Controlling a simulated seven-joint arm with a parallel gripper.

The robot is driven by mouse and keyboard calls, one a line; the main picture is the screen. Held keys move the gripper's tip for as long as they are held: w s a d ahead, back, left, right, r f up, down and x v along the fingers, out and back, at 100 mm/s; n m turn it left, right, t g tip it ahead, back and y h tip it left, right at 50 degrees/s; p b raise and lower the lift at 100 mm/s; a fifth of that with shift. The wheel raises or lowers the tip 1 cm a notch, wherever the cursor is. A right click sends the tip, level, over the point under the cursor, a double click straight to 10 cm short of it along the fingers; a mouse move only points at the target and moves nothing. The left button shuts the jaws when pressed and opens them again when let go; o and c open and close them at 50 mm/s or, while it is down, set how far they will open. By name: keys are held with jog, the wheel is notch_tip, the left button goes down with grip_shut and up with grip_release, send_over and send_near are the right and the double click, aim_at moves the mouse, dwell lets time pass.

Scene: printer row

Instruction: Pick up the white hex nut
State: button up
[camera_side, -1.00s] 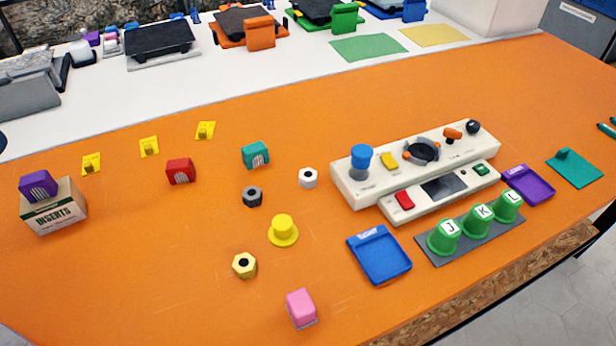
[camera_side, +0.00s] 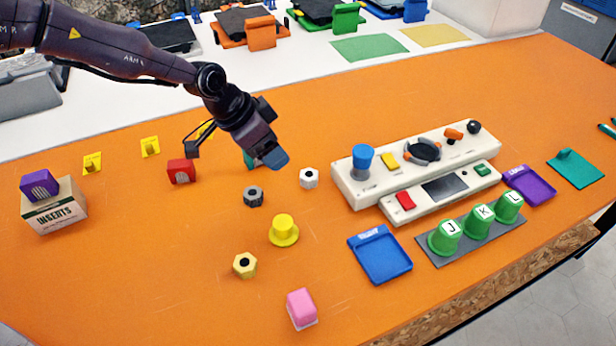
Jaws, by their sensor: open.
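The white hex nut (camera_side: 309,178) lies on the orange table, left of the white control panel. Its dark hole shows, and nothing covers it. My gripper (camera_side: 240,156) hangs in the air, up and to the left of the white nut, apart from it. Its jaws are open and look empty; one finger with a blue-grey tip is in front of the teal block (camera_side: 252,160) and hides most of it. A dark grey hex nut (camera_side: 253,196) lies left of the white one, and a yellow hex nut (camera_side: 245,265) lies nearer the front.
The control panel (camera_side: 350,190) with a blue knob (camera_side: 362,157) stands close right of the white nut. A yellow peg (camera_side: 284,229), red block (camera_side: 181,171), pink block (camera_side: 302,308) and blue tray (camera_side: 381,270) stand around.

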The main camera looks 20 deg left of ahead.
aim_at(309, 175)
jog(key=shift+m, duration=0.3)
jog(key=x, duration=0.3)
jog(key=w+x, duration=0.1)
jog(key=x, duration=0.3)
jog(key=shift+w+d, duration=0.15)
jog(key=shift+w+d+x, duration=0.1)
jog(key=shift+d+x, duration=0.05)
jog(key=shift+x, duration=1.15)
jog(key=shift+w+d+x, duration=0.1)
jog(key=shift+x, duration=1.15)
jog(key=shift+r, duration=0.2)
jog(key=c, duration=1)
